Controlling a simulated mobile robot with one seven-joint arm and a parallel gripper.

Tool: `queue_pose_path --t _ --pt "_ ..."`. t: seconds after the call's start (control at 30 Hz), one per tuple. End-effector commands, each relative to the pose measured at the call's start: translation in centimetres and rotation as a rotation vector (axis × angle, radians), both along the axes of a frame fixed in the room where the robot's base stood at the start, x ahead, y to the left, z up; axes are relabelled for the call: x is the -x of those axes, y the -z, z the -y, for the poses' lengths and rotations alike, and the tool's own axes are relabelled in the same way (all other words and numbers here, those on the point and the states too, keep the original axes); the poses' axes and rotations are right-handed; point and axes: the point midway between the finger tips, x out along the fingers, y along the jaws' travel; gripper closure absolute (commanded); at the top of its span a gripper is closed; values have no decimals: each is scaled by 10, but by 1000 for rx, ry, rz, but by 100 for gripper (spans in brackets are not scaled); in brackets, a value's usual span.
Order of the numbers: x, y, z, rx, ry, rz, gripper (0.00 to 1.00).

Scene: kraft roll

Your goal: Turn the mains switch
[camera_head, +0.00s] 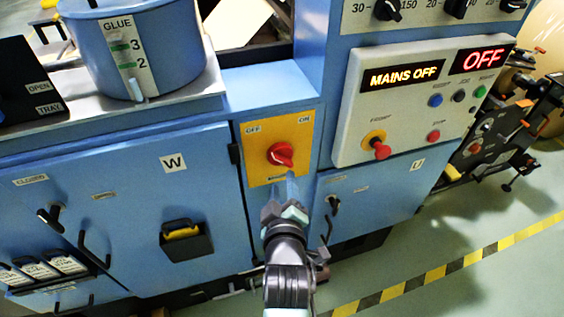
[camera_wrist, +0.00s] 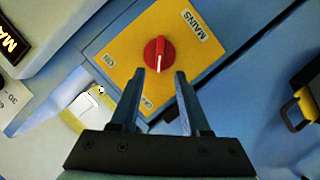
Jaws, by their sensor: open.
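The mains switch is a red rotary knob (camera_head: 281,155) on a yellow plate (camera_head: 259,172) labelled OFF at upper left and ON at upper right. In the wrist view the red knob (camera_wrist: 159,54) shows a white pointer line and lies just beyond the fingertips. My gripper (camera_wrist: 163,73) is open, one finger on either side of the line to the knob, with nothing between them. In the head view my gripper (camera_head: 290,184) is just below the knob. Whether a fingertip touches the knob I cannot tell. The display panel (camera_head: 403,77) reads MAINS OFF.
Right of the plate, a white control panel (camera_head: 350,148) carries a red stop button (camera_head: 381,151) and several small buttons. A handle (camera_head: 333,204) sits on the door below. A black bin (camera_head: 187,242) juts from the left door. A blue glue pot (camera_head: 170,40) stands above left.

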Motion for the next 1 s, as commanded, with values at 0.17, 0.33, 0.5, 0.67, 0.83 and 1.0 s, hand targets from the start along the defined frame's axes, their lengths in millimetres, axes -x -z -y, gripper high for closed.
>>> queue_pose_path --t 0.17,0.33,0.5,0.67,0.83,1.0 --pt "-29 6 -1 0 0 1 54" --pt "-53 13 -2 0 0 1 54" --pt "-69 18 -2 0 0 1 54" --pt "-77 21 -2 0 0 1 54" --pt "-79 21 -2 0 0 1 54" --pt "-79 21 -2 0 0 1 56"
